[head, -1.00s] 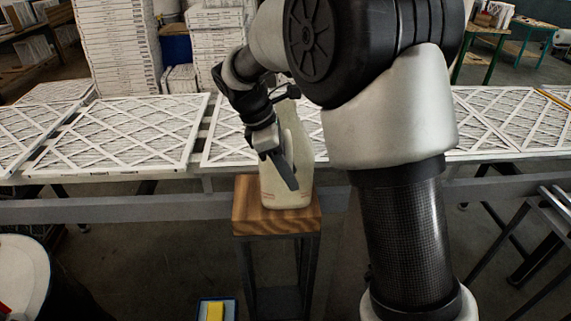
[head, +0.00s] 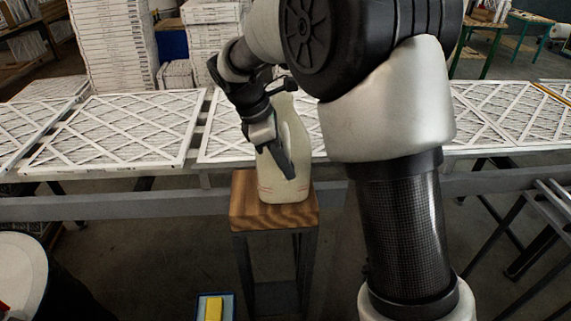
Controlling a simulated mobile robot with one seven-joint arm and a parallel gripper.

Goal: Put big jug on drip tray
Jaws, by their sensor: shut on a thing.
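The big jug (head: 288,190) is a cream-coloured container with faint red marks near its base. It stands about upright on a small wooden-topped stand (head: 247,212). My gripper (head: 283,163) is at the jug's upper part, shut on it, with one dark finger slanting across the near face. The other finger and the exact grip are hidden. A small blue-edged tray (head: 232,312) with a yellow block on it lies low at the bottom of the picture. I cannot tell whether this is the drip tray.
A long rack of white-framed filters (head: 115,130) runs behind the stand, with a grey rail (head: 130,207) in front. Filter stacks (head: 117,45) rise behind. A white-topped drum (head: 20,280) stands at lower left. A metal frame (head: 545,205) is at right.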

